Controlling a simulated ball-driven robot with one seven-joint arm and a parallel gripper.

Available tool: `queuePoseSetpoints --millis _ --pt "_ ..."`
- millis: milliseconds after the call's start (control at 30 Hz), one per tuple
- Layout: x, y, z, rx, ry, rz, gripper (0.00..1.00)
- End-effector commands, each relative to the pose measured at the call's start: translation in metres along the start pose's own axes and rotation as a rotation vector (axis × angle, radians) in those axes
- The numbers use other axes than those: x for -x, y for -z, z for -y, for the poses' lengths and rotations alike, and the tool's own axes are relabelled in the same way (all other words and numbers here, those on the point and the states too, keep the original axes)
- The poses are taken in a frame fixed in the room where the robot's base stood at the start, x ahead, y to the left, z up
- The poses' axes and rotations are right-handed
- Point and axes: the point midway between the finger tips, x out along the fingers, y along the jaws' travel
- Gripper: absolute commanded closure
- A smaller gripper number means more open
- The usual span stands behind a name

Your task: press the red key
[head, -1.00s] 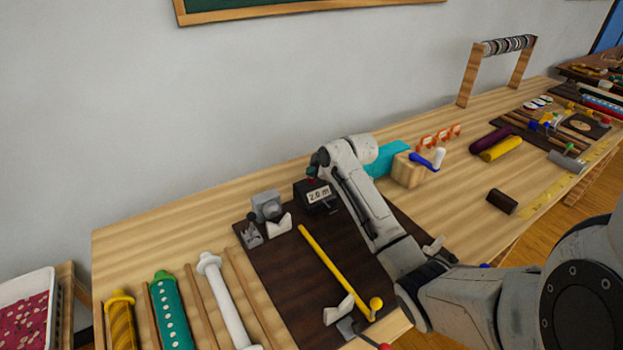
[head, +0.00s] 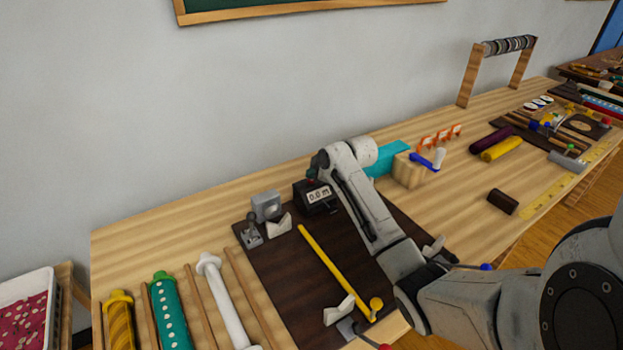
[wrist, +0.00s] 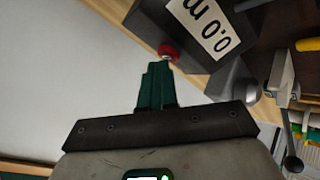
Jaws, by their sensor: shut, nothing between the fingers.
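In the head view my gripper (head: 311,173) is over the top of the box, mostly hidden by my wrist.
The dark board (head: 285,262) also holds a yellow rod (head: 333,266), a grey metal block (head: 266,206) left of the box and pale clamps (head: 340,311). A teal block (head: 388,160) and a wooden block (head: 408,171) stand close on the right. Fabric rolls lie at front left.

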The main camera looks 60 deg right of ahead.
Motion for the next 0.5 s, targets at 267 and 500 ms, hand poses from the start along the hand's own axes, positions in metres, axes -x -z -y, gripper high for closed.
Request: queuePoseSetpoints --millis 267,500 --pt "0.005 0.004 -0.003 0.000 0.002 0.001 1.00" --pt "0.012 0.010 -0.008 0.000 0.002 0.000 1.00"
